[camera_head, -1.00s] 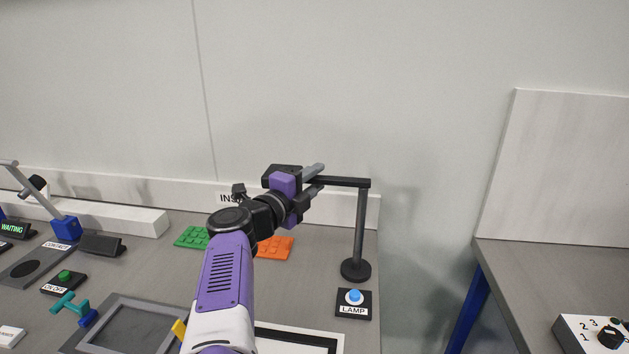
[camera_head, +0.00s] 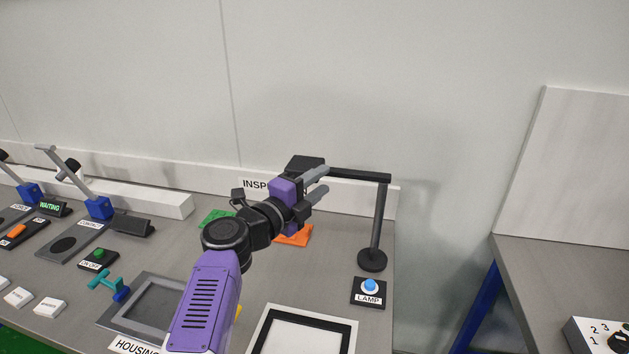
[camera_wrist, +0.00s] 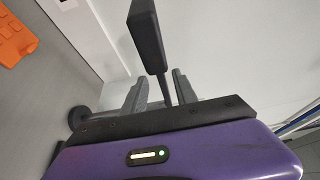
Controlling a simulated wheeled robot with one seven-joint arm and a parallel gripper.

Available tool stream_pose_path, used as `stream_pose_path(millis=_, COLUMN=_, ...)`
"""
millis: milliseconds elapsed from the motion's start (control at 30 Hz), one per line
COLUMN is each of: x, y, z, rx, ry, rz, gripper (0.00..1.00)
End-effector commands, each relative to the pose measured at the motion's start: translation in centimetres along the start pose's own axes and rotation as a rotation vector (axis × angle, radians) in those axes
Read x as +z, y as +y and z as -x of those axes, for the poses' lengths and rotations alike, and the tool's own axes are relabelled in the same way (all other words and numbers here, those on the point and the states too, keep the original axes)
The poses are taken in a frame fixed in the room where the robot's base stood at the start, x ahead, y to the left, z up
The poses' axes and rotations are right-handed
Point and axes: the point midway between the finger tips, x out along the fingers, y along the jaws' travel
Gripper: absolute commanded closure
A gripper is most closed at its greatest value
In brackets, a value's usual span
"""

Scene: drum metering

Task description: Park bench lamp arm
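The lamp stand is a dark post (camera_head: 377,215) on a round base, with a dark horizontal arm (camera_head: 362,176) at its top reaching left toward my gripper (camera_head: 319,183). My gripper is at the free-end side of that arm, and its purple body hides part of the area there. In the wrist view, my two grey fingers (camera_wrist: 160,92) stand apart, with a dark bar of the lamp (camera_wrist: 148,36) beyond and between them. A gap shows between the fingers; I cannot tell if either touches the lamp.
A blue button labelled LAMP (camera_head: 370,286) sits in front of the lamp base. Green (camera_head: 215,219) and orange (camera_head: 293,236) blocks lie behind my arm. A white back rail (camera_head: 150,195) runs along the wall. A second table (camera_head: 570,262) stands across a gap at right.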

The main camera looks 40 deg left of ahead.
Motion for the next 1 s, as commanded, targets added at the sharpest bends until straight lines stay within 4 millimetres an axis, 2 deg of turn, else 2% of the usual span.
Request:
stream_pose_path(millis=100, x=0.1, y=0.1, z=1.1, rx=0.001, ry=-0.002, rz=-0.001, gripper=0.65)
stream_pose_path(millis=233, x=0.0, y=0.1, z=1.5, rx=0.0, ry=-0.002, rz=0.001, gripper=0.65)
stream_pose_path(millis=800, x=-0.1, y=0.1, z=1.6, rx=0.0, ry=0.0, rz=0.001, gripper=0.65)
stream_pose_path(millis=900, x=-1.0, y=0.4, z=1.0, rx=-0.009, ry=0.011, rz=0.014, gripper=0.65)
stream_pose_path(millis=967, x=-2.4, y=1.0, z=0.3, rx=-0.021, ry=0.026, rz=0.036, gripper=0.65)
stream_pose_path(millis=1000, x=-3.7, y=1.5, z=-0.4, rx=-0.035, ry=0.041, rz=0.058, gripper=0.65)
